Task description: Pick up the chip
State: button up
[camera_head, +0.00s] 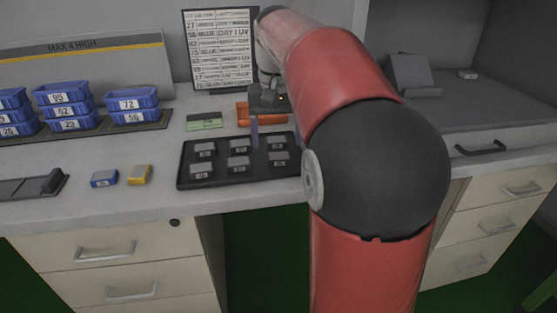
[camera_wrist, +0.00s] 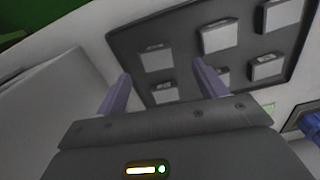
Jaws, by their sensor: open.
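Several grey chips with pale labels sit in two rows on a black tray (camera_head: 220,182) on the bench. One front-left chip (camera_head: 201,169) and one back-left chip (camera_head: 204,149) show clearly in the head view. My gripper (camera_head: 274,142) is over the right part of the tray, its purple fingers apart and nothing between them. In the wrist view my gripper (camera_wrist: 163,74) is open, with one chip (camera_wrist: 157,58) and another chip (camera_wrist: 165,93) showing between the fingers. The right finger partly hides a further chip (camera_wrist: 222,74). I cannot tell which chip is meant.
Blue labelled bins (camera_head: 135,104) stand on a rack at the left. A blue box (camera_head: 104,178) and a yellow box (camera_head: 139,174) lie left of the tray. An orange block (camera_head: 247,112) and a green-labelled item (camera_head: 205,122) lie behind it. A printed board (camera_head: 221,50) stands at the back.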

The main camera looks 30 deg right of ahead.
aim_at(279, 156)
jog(key=f, duration=0.4)
jog(key=shift+s+d, duration=0.1)
jog(key=shift+s, duration=0.1)
jog(key=shift+r, duration=0.1)
jog(key=c, duration=1.1)
jog(key=shift+o, duration=0.2)
